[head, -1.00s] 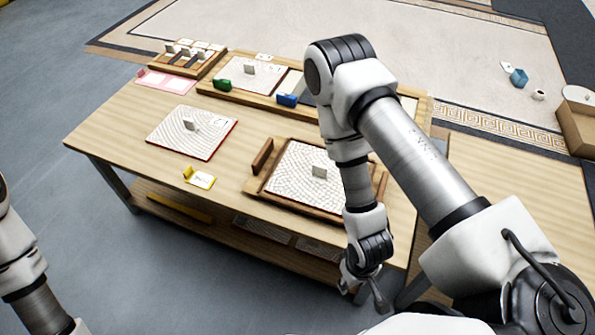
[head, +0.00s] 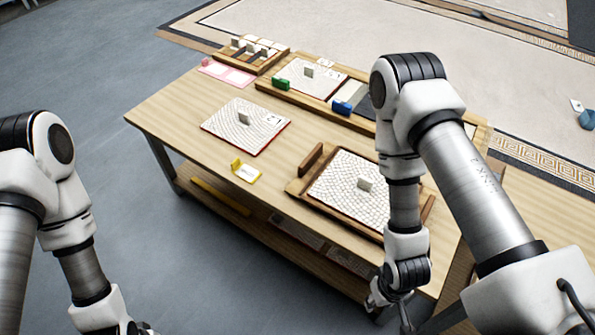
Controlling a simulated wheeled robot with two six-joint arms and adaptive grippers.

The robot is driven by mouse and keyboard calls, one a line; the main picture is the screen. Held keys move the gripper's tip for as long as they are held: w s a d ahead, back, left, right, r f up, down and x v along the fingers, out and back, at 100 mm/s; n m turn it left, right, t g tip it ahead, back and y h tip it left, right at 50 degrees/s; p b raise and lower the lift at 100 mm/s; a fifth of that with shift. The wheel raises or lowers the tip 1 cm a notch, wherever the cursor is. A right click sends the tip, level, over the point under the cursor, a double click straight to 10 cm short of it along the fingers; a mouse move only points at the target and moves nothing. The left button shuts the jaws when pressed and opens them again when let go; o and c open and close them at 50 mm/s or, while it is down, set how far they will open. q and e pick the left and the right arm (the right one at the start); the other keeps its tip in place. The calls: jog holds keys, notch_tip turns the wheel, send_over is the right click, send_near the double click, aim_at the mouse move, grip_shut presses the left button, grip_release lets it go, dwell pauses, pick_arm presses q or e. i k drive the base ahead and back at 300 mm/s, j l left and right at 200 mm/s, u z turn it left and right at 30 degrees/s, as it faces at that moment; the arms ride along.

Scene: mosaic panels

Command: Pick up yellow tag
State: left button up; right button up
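The yellow tag (head: 245,172) lies on the near part of the wooden table, a white card with a yellow edge and a small raised yellow end. It sits between a red-edged mosaic panel and a wooden-framed panel. My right gripper (head: 388,312) hangs low at the table's front edge, to the right of the tag and well apart from it; its fingers are small and partly cut off, so its opening is unclear. My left arm comes in at the left; only the top of its gripper (head: 140,328) shows at the bottom edge, with the fingertips out of frame.
The red-edged panel (head: 213,127) lies behind the tag. The wooden-framed panel (head: 300,187) is to its right. Green (head: 281,83) and blue (head: 341,107) blocks and a pink card (head: 228,73) are farther back. The table's left end (head: 150,118) is bare.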

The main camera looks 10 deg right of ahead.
aim_at(240, 169)
jog(key=i+j+z, duration=0.1)
jog(key=j+z, duration=0.2)
jog(key=i+j+z, duration=0.1)
jog(key=j+z, duration=0.2)
jog(key=i+j+z, duration=0.1)
jog(key=j+z, duration=0.2)
